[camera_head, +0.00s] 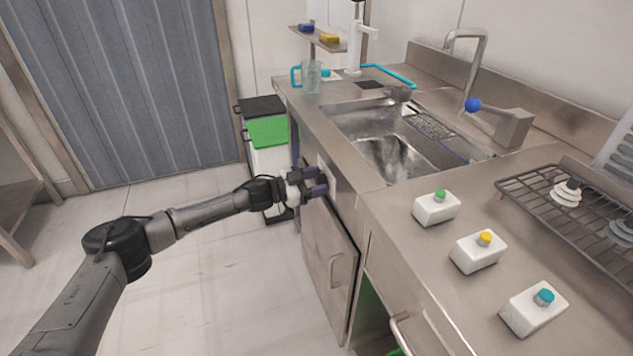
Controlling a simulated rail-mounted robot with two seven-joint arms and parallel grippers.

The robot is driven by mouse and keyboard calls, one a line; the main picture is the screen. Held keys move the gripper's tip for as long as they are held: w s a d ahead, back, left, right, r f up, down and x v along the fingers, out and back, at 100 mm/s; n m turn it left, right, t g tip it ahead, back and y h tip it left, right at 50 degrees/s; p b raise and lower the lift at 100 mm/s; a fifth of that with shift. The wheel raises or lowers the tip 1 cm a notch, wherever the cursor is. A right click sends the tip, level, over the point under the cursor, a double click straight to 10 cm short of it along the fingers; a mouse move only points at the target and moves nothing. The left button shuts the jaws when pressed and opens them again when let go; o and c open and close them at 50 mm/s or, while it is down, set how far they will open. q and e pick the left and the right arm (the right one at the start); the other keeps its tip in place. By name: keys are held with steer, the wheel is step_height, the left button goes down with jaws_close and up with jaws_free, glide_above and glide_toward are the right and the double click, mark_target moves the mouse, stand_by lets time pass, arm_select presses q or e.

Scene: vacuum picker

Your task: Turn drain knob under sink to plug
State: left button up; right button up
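The steel sink (372,128) is set in the counter at the centre of the head view. A pale plate (327,172) is on the front panel below the sink's rim. My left gripper (317,181) is at this plate, level with the panel. Its two dark purple-grey fingers point at the panel and look apart. I cannot make out the drain knob; the fingers may hide it. I cannot tell whether they touch or hold anything. My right gripper is not in view.
A cabinet door with a handle (335,270) is below my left gripper. Bins with a green one (268,130) stand behind my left wrist. The floor at left is clear.

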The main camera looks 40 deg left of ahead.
arm_select(q)
steer(key=c, duration=0.7)
steer(key=shift+r+m+p, duration=0.15)
steer(key=shift+m+p, duration=0.25)
steer(key=shift+p, duration=0.35)
steer(key=m+p, duration=0.2)
steer(key=shift+p, duration=0.3)
steer(key=m+p, duration=0.1)
steer(key=m, duration=0.2)
steer(key=shift+d+p, duration=0.1)
steer(key=shift+p, duration=0.3)
steer(key=shift+m+p, duration=0.35)
steer(key=shift+m, duration=0.55)
steer(key=m, duration=0.2)
steer(key=shift+m+p, duration=0.3)
steer(key=shift+m, duration=0.1)
steer(key=shift+f+m, duration=0.25)
steer(key=shift+m, duration=2.45)
